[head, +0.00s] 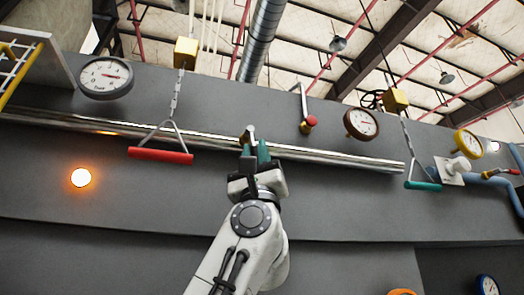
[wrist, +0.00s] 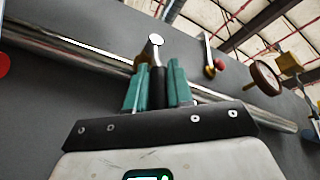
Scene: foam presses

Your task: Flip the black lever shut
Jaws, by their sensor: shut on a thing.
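The black lever (wrist: 158,85) stands between the two green fingers of my gripper (wrist: 157,78) in the wrist view. Its dark grip is held by the fingers, and its pale metal end shows above them. In the head view my gripper (head: 255,151) is at the middle of the grey wall, in front of the metal pipe. Only the lever's upper end (head: 249,133) shows there, just above the fingertips. The fingers hide most of the grip, and I cannot see the lever's pivot clearly.
A red pull handle (head: 160,155) hangs on a chain at left, and a teal one (head: 422,185) at right. A red-knobbed lever (head: 308,122) and a round gauge (head: 361,124) are right of my gripper. The pipe (head: 330,158) runs along the wall.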

